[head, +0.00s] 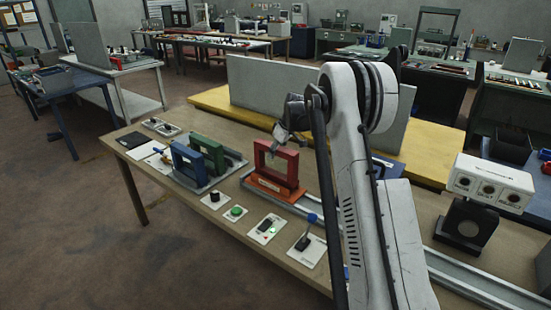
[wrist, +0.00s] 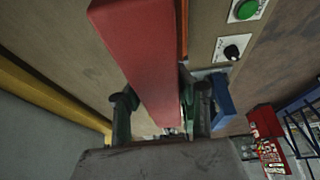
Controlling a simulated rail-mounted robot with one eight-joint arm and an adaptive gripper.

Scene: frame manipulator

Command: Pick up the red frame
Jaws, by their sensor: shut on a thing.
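My gripper (head: 277,145) is at the frame's top bar, coming from above. In the wrist view the red bar (wrist: 145,55) runs between the two fingers of my gripper (wrist: 161,108), which is shut on it. The lower part of the frame is hidden there.
A blue frame (head: 187,163) and a green frame (head: 208,150) stand in a grey holder to the left. Buttons and a knob (head: 214,198) line the table's front. A grey rail (head: 310,212) runs to the right. A grey panel (head: 290,95) stands behind.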

